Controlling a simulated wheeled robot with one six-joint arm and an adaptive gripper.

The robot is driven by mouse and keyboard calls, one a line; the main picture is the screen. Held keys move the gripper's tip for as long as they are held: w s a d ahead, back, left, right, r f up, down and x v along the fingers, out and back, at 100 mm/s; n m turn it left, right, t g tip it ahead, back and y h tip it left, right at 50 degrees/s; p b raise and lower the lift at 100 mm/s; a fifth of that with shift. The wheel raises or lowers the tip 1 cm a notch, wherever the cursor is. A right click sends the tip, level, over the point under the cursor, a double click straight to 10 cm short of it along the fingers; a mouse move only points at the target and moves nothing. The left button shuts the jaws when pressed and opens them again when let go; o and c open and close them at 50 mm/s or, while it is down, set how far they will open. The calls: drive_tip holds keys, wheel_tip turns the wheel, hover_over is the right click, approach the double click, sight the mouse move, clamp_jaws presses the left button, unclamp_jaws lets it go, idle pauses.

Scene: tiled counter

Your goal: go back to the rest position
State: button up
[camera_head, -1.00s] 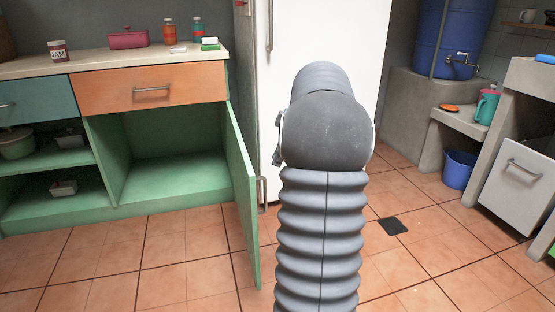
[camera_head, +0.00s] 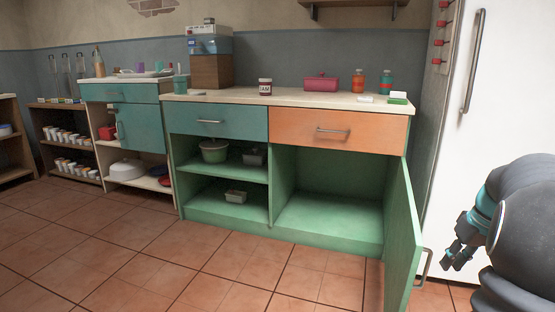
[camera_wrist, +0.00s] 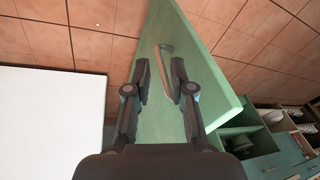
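My gripper (camera_head: 452,258) is at the right of the head view, in front of the white fridge and a little right of the open green cabinet door (camera_head: 402,240). In the wrist view my gripper (camera_wrist: 162,80) has its two fingers apart with nothing held between them. The green door (camera_wrist: 210,75) and its metal handle (camera_wrist: 168,72) show beyond and between the fingers. The handle (camera_head: 425,268) also shows in the head view, left of the fingers and apparently apart from them. The rest of my arm fills the right edge.
The open door juts into the room beside the white fridge (camera_head: 500,110). The counter (camera_head: 230,98) holds a jam jar (camera_head: 265,87), a red box (camera_head: 320,83) and bottles. The cabinet under the orange drawer (camera_head: 335,128) looks empty. The tiled floor (camera_head: 190,260) is clear at front and left.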

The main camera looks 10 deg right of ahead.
drive_tip(key=s+a+r+t+p, duration=0.1)
drive_tip(key=s+a, duration=0.4)
drive_tip(key=a, duration=0.6)
drive_tip(key=s+a+r+t+h+p, duration=0.1)
drive_tip(key=s+a+r+p, duration=0.3)
drive_tip(key=a, duration=0.7)
drive_tip(key=s+a+r+n+t+p, duration=0.1)
drive_tip(key=s+a+r+p, duration=0.2)
drive_tip(key=a, duration=0.8)
drive_tip(key=s+r, duration=0.2)
drive_tip(key=s, duration=0.2)
drive_tip(key=shift+s+r+h, duration=0.15)
drive_tip(key=shift+r+h, duration=0.25)
